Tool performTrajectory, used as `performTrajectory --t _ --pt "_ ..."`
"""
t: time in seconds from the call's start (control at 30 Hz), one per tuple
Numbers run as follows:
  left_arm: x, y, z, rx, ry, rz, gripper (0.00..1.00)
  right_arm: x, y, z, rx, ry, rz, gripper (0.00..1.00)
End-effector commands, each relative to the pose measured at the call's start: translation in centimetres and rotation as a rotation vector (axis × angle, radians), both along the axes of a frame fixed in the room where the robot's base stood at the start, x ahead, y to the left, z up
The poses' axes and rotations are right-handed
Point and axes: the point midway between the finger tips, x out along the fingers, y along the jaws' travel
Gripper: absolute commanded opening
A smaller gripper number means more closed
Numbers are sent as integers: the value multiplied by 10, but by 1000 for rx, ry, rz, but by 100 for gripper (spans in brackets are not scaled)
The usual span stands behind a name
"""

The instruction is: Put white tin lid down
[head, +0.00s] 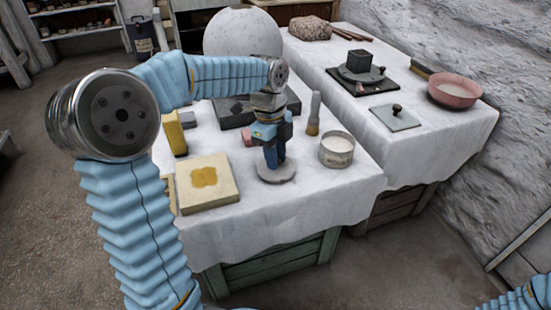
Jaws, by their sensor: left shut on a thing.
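The white tin lid (284,174) is a pale round disc at the front of the near cloth-covered table. My left gripper (273,162) points down from above and is shut on the lid. The lid is at or just above the cloth; I cannot tell whether it touches. An open round tin (337,152) with pale contents and a label stands to the right of the lid, apart from it. My right gripper is out of view; only a bit of my right arm's blue sleeve shows at the bottom right.
A cream block with a yellow patch (207,184) lies left of the lid. A brush (314,115) stands behind it. A large plaster sphere (240,32) is at the back. The far table holds a pink bowl (454,90) and a small plate with a black knob (395,118).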

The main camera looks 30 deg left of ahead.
Motion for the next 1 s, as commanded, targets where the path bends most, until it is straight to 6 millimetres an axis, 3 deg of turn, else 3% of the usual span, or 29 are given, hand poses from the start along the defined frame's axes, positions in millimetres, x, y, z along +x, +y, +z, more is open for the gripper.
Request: performTrajectory --t 0.07,0.4,0.43,0.57,0.87,1.0 --pt "0 0 -8 0 -1 0 0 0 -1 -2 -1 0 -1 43" --pt "0 0 -12 0 0 0 0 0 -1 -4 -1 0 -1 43" --pt "0 0 -11 0 -1 0 26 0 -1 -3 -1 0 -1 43" --pt "0 0 -11 0 -1 0 45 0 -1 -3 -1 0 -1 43" --pt "0 0 -9 0 -1 0 48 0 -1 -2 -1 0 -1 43" --pt "0 1 5 0 -3 0 48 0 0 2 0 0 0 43"
